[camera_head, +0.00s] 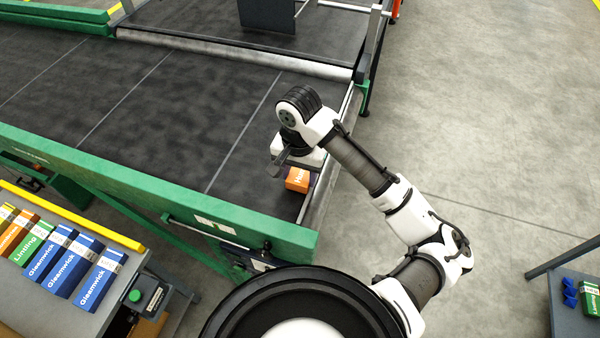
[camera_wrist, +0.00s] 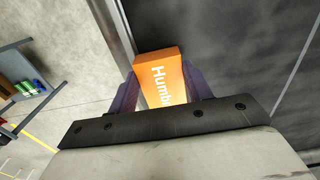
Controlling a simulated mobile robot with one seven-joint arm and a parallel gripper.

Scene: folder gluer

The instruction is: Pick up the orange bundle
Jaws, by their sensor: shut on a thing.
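The orange bundle (camera_head: 298,179) is at the right end of the dark conveyor belt (camera_head: 160,110), near its edge. White lettering starting "Hum" shows on it. My gripper (camera_head: 290,168) is above it in the head view and partly hides it. In the wrist view the orange bundle (camera_wrist: 160,75) sits between the two fingers of my gripper (camera_wrist: 160,88), which are shut on its sides. I cannot tell whether the bundle touches the belt.
A green rail (camera_head: 150,190) runs along the belt's near side. A grey table (camera_head: 60,275) at lower left holds several blue, green and orange bundles. Another table (camera_head: 575,305) with green and blue items stands at lower right. The floor (camera_head: 480,130) at right is clear.

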